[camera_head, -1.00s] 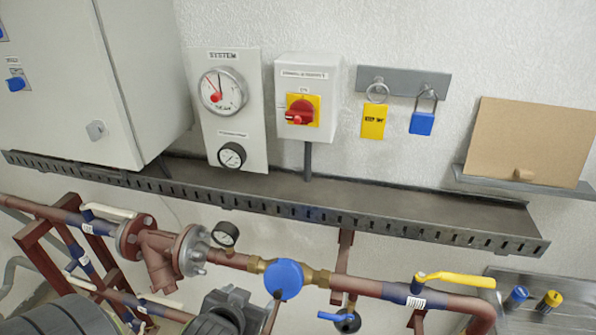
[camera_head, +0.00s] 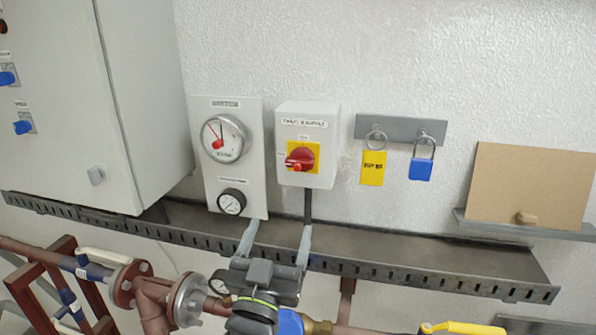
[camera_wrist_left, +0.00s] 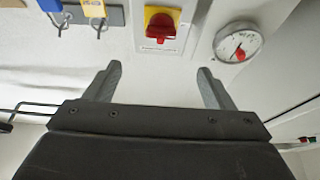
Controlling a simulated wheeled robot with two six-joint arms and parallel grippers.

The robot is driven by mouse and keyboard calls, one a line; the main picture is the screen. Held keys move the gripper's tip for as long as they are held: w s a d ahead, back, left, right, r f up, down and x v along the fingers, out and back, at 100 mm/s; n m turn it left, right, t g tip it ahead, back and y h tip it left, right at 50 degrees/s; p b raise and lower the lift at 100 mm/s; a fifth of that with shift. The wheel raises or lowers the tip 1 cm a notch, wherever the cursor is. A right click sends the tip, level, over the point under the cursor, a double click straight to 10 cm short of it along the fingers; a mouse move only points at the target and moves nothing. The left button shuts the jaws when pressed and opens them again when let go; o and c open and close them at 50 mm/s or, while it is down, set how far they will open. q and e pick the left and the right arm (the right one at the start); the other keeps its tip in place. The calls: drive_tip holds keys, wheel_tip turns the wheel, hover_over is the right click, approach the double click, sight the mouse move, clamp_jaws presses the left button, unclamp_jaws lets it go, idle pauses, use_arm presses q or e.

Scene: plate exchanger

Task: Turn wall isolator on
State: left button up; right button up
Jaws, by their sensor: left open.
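The wall isolator (camera_head: 307,146) is a white box on the wall with a red rotary handle (camera_head: 301,158) on a yellow plate. The handle lies roughly sideways, its grip end toward the lower left. My left gripper (camera_head: 276,238) is below the isolator, in front of the cable tray, its two grey fingers pointing up, apart and empty. In the left wrist view the red handle (camera_wrist_left: 161,26) shows beyond the open fingers (camera_wrist_left: 157,82), between them and clear of both. My right gripper is not in view.
A gauge panel (camera_head: 240,171) stands just left of the isolator. A yellow tag (camera_head: 373,168) and a blue padlock (camera_head: 421,168) hang to the right. The slotted cable tray (camera_head: 420,258) runs below. The wall before the isolator is clear.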

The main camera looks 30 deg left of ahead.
sight(298, 164)
use_arm(q)
drive_tip(key=shift+x, duration=8)
drive_tip(key=c, duration=1)
